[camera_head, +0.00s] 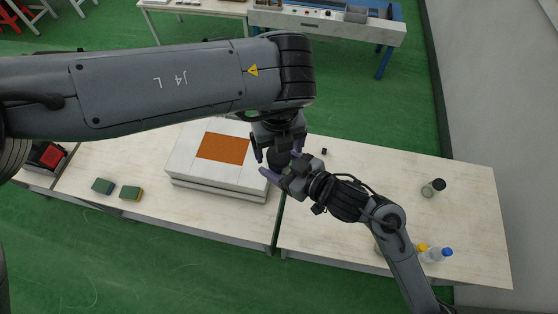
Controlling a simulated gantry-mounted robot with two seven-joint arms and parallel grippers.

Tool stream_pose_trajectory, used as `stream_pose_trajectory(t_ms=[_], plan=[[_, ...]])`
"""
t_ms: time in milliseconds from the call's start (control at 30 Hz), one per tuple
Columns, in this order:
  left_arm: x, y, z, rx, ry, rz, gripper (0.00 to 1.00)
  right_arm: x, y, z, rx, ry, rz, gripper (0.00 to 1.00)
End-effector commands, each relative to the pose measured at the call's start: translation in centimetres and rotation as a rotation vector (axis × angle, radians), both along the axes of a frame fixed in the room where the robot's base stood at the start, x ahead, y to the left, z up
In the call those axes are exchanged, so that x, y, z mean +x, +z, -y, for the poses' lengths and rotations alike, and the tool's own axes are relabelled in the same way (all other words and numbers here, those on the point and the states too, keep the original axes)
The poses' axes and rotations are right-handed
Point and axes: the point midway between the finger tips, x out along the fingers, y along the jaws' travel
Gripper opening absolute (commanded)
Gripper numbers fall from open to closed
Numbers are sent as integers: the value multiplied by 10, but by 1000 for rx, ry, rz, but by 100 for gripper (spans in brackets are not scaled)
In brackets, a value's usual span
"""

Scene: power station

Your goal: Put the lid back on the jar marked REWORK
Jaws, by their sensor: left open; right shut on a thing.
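My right gripper (282,166), with purple fingertips, is shut on a dark round thing (278,158) above the table. I cannot tell whether this is the lid, a jar or both. My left gripper (277,148) comes down from above, open, with its fingers around or just over the same dark thing; contact is unclear. A small clear jar with a dark top (433,187) stands at the table's right side. No REWORK marking is readable.
A white box with an orange panel (222,148) stands left of the grippers. A small black block (323,151) lies behind my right gripper. The right-hand tabletop (460,215) is mostly free.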

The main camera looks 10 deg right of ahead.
Motion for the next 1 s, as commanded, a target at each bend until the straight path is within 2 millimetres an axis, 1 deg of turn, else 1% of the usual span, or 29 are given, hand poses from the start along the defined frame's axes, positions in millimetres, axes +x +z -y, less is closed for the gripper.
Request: stream_pose_trajectory(t_ms=[133,300,533,567,600,667,867,1000], plan=[[1,19,0,-2,0,3,83,0,1,0,1,0,2,0],[0,31,0,0,0,0,83,0,1,0,1,0,2,0],[0,32,0,1,0,0,83,0,1,0,1,0,2,0],[0,32,0,1,0,0,86,0,1,0,1,0,2,0],[0,32,0,1,0,0,92,0,1,0,1,0,2,0],[0,32,0,1,0,0,100,0,1,0,1,0,2,0],[0,32,0,0,0,0,100,0,1,0,1,0,2,0],[0,37,0,0,0,2,100,0,1,0,1,0,2,0]])
